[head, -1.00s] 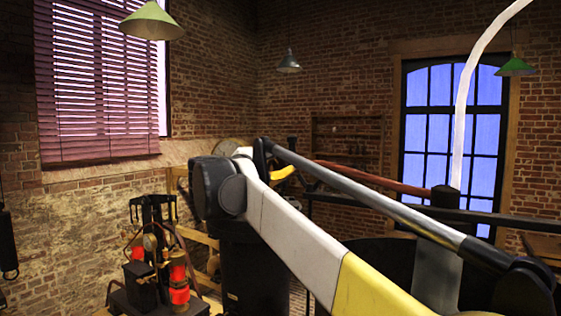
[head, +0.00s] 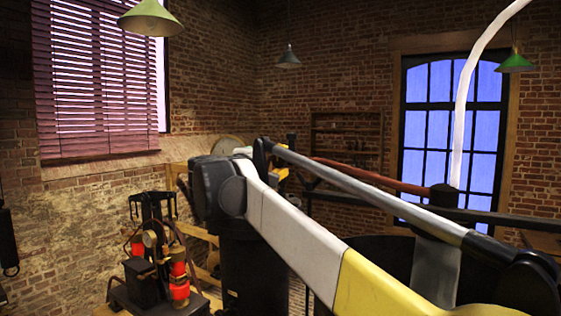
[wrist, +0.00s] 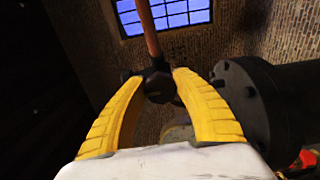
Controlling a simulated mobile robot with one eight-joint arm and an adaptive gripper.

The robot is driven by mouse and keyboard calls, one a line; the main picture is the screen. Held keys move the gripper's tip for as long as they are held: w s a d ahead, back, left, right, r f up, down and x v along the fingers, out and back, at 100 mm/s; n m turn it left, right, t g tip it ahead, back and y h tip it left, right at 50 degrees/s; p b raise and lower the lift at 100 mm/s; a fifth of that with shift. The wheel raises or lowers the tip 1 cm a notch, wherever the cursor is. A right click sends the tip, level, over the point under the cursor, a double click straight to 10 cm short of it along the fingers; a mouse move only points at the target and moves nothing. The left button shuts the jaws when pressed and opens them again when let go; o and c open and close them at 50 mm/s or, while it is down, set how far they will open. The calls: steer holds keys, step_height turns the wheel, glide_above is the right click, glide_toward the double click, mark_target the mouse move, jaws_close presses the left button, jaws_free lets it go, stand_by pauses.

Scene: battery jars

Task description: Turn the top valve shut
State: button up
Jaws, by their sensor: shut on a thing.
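My gripper (wrist: 157,79) shows in the wrist view with its two yellow fingers on either side of a dark round fitting, which looks like the valve (wrist: 159,88). The fingers are shut on it, near their tips. A reddish-brown rod (wrist: 148,28) runs up from the fitting toward the window. In the head view my own arm hides the valve and most of the gripper. A reddish-brown bar (head: 370,178) shows there beyond my arm; I cannot tell if it is the same rod.
A large dark flanged cylinder (wrist: 262,102) stands close to the right finger in the wrist view. A small machine with red cylinders (head: 179,280) stands at lower left in the head view. A barred window (head: 452,130) and brick walls are behind.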

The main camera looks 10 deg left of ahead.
stand_by(0.3)
steer(key=o, duration=1.2)
steer(key=shift+w, duration=0.1)
steer(key=shift+c, duration=0.2)
steer(key=v, duration=1.2)
